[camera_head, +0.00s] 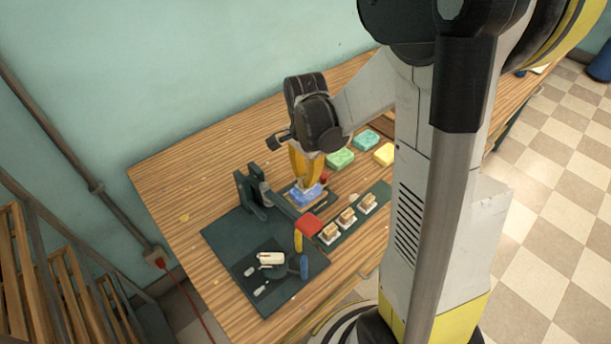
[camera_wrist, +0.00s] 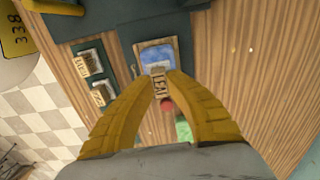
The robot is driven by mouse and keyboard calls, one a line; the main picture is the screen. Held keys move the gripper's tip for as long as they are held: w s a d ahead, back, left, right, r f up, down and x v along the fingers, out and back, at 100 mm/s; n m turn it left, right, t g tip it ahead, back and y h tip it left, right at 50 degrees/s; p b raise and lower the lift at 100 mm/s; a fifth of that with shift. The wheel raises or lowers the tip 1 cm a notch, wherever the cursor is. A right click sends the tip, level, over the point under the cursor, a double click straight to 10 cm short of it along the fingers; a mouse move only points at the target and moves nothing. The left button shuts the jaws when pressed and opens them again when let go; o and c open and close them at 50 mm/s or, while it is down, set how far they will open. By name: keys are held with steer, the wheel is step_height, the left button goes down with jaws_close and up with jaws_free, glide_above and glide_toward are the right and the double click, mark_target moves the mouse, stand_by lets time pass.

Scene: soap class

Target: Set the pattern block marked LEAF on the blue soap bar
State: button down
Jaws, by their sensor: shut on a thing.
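The blue soap bar (camera_head: 308,195) lies in a shallow holder on the table, and it also shows in the wrist view (camera_wrist: 155,53). My gripper (camera_wrist: 158,74) is shut on the wooden LEAF block (camera_wrist: 159,87), whose lettering faces the wrist camera. In the head view my gripper (camera_head: 305,180) points down over the soap bar, and its fingers hide the block. In the wrist view the block overlaps the soap's lower edge. I cannot tell whether it touches the soap.
Other pattern blocks (camera_head: 347,217) stand on a dark green strip in front. Green (camera_head: 340,158), teal (camera_head: 365,140) and yellow (camera_head: 384,154) soaps lie behind.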

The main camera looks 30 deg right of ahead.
steer(key=shift+f+b, duration=0.5)
steer(key=shift+f, duration=0.1)
stand_by(0.5)
steer(key=c, duration=0.9)
jaws_free()
steer(key=shift+c, duration=0.2)
steer(key=shift+r, duration=0.1)
steer(key=shift+r+p, duration=2.3)
steer(key=shift+r, duration=0.65)
